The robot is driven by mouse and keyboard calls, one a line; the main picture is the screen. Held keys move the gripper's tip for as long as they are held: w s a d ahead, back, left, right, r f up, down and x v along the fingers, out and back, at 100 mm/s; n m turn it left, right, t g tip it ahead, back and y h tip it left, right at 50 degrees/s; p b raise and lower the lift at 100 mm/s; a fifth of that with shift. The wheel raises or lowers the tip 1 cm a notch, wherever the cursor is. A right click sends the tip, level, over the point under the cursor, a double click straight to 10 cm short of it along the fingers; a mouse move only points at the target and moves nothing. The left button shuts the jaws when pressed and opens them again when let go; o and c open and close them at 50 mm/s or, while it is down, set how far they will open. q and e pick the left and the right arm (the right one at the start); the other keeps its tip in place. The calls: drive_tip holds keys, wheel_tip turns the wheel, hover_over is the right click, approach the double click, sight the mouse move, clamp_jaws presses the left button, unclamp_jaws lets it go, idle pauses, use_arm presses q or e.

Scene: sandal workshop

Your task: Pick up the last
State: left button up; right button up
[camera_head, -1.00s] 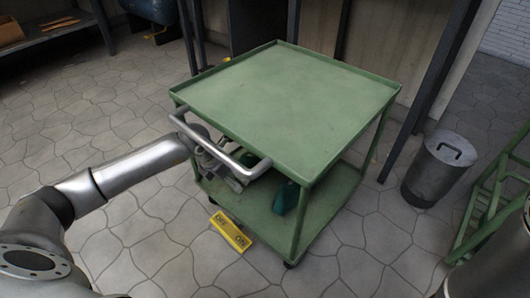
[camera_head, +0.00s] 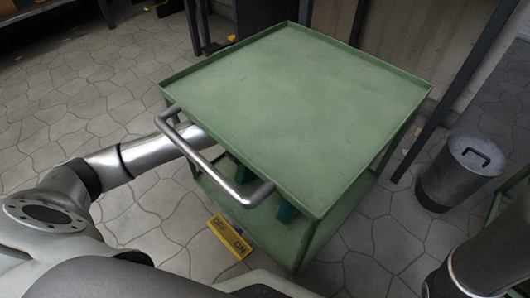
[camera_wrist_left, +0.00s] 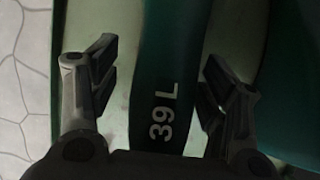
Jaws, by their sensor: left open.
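A teal last marked "39 L" (camera_wrist_left: 165,85) lies on the pale green lower shelf of the cart in the left wrist view. My left gripper (camera_wrist_left: 160,85) is open, with one finger on each side of the last and a gap to each. Another teal shape (camera_wrist_left: 290,70) lies just right of it, partly behind the right finger. In the head view, my left arm reaches under the cart's top, which hides the gripper. Small teal parts (camera_head: 286,212) show under the top's near edge. My right gripper is not in view.
The green cart (camera_head: 300,90) has an empty raised-rim top and a metal push handle (camera_head: 205,165) above my left arm. A lidded metal bin (camera_head: 458,172) stands to the right.

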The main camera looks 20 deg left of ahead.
use_arm(q)
drive_tip(key=shift+d, duration=0.1)
drive_tip(key=c, duration=0.9)
drive_tip(key=shift+r, duration=0.1)
drive_tip(key=shift+c, duration=1.1)
